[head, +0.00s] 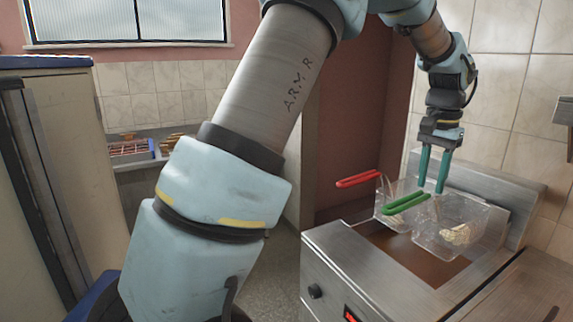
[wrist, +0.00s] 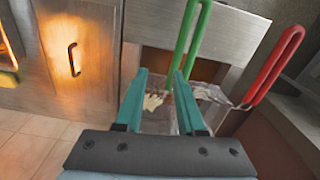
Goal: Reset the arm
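My gripper (head: 431,188) is above the fryer in the head view. Its two teal fingers point down and stand apart with nothing gripped between them. In the wrist view my gripper (wrist: 161,76) is also open, over a wire basket. The basket with the green handle (head: 406,203) holds pale food and sits at the fryer just below the fingertips. Its green handle (wrist: 192,40) passes close to the right fingertip in the wrist view; I cannot tell whether they touch.
A second basket with a red handle (head: 358,179) sits beside it; its red handle (wrist: 275,65) is at right in the wrist view. The metal fryer (head: 335,255) has a brown oil well. A tiled wall stands close behind.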

